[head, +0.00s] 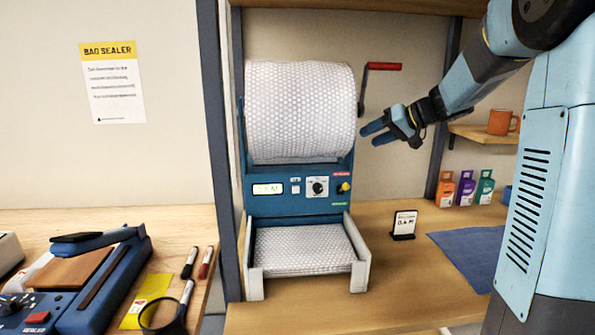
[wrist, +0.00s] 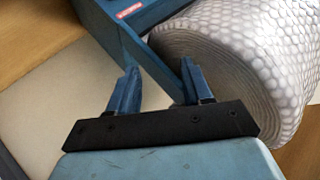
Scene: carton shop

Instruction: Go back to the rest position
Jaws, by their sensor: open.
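My gripper (head: 378,132) is open and empty in the head view, just right of the bubble-wrap roll (head: 300,108) and below the red-handled crank (head: 384,67). In the wrist view, the two blue fingers of my gripper (wrist: 155,88) stand apart with nothing between them. The roll (wrist: 250,60) lies beyond the fingers there, at the right. The roll sits on a blue dispenser machine (head: 270,204) with a small display, a knob and a yellow button. A sheet of bubble wrap (head: 300,247) lies in the tray below.
A small card on a stand (head: 404,224) and a blue cloth (head: 470,255) lie on the bench to the right. A bag sealer (head: 95,275), markers and a magnifier (head: 163,314) are at left.

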